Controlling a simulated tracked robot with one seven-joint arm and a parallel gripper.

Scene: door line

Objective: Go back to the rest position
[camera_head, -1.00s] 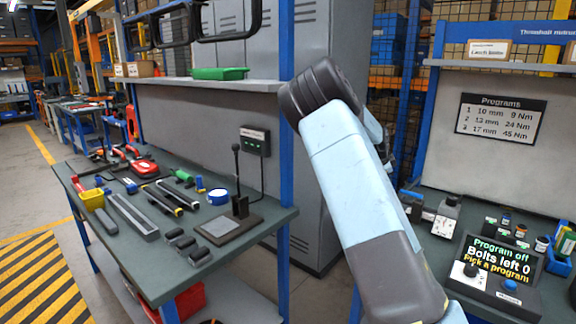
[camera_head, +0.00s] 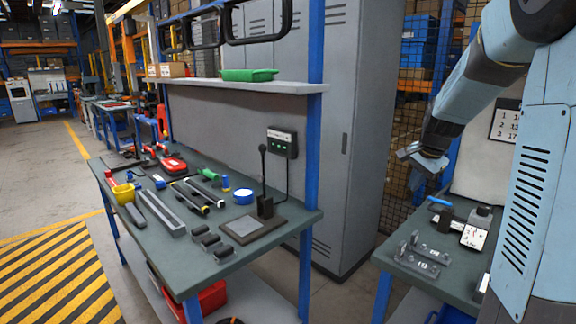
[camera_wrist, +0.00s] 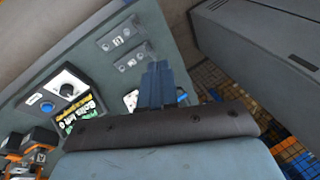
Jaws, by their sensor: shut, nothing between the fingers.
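My arm shows at the right of the head view, its upper part bent down to the left. My gripper (camera_head: 424,162) hangs over the back left part of the right-hand bench (camera_head: 450,290), apart from the things on it. In the wrist view my gripper (camera_wrist: 158,68) shows as dark fingers close together, with nothing seen between them. Part of my arm fills the bottom of that view.
A grey locker (camera_head: 345,130) stands between the benches. Grey brackets (camera_head: 422,258) lie on the right bench. A control box (camera_wrist: 65,88) shows in the wrist view. Striped floor is clear at left.

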